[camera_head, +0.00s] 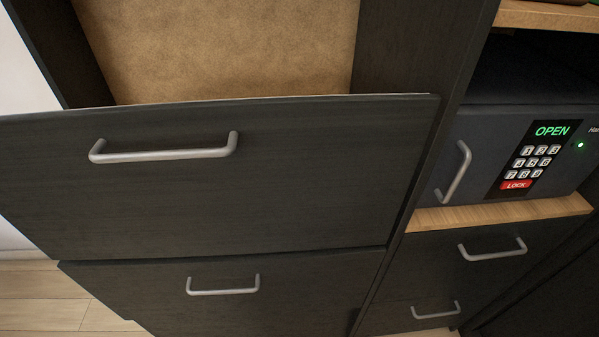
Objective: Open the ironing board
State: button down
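No ironing board can be told for certain. A large dark front panel (262,199) with a silver bar handle (163,150) stands out at its top from the dark cabinet. Its top edge is apart from the tan surface (220,45) behind it; I cannot tell whether that surface is a board or the cabinet's back. What lies behind the panel is hidden. My gripper is not in view.
Below is another dark front (300,296) with a silver handle (223,286). At the right a safe (480,155) with a keypad reading OPEN sits on a wooden shelf (497,213), above smaller drawers (480,262). Light wood floor (45,300) shows at the lower left.

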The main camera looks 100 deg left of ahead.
aim_at(253, 175)
jog(key=u, duration=3.9)
jog(key=k+l+u, duration=0.2)
jog(key=k+l, duration=0.1)
jog(key=l, duration=0.2)
jog(key=k+l, duration=0.1)
jog(key=l, duration=0.15)
jog(key=k+l, duration=0.1)
jog(key=l, duration=0.2)
